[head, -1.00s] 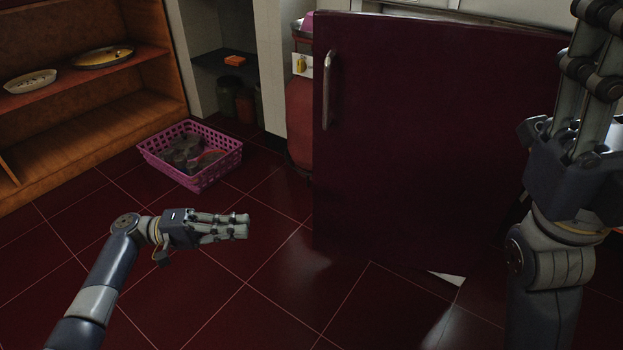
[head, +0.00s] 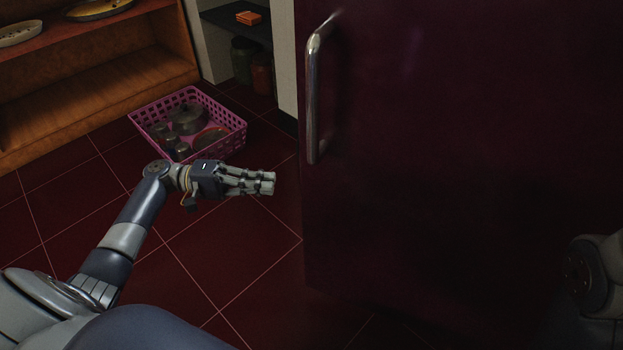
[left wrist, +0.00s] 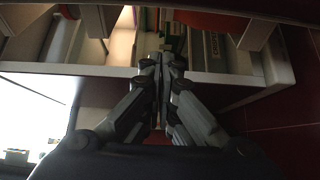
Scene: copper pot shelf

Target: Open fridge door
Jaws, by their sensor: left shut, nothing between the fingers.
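The fridge door (head: 450,150) is a large dark red panel filling the right of the head view. Its upright metal handle (head: 313,95) is near the door's left edge. My left gripper (head: 270,183) is shut and empty, lying level below and left of the handle, apart from it in the picture. Its fingers (left wrist: 163,65) also show closed together in the left wrist view. My right gripper is out of view; only a part of my right arm shows at the lower right. The head view does not show how far the door stands open.
A pink basket (head: 137,117) with pots stands on the red tiled floor behind my left gripper. A wooden shelf (head: 110,95) with dishes is at the upper left. Dark jars (head: 243,60) stand in a recess. The left wrist view shows a white ledge (left wrist: 50,69).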

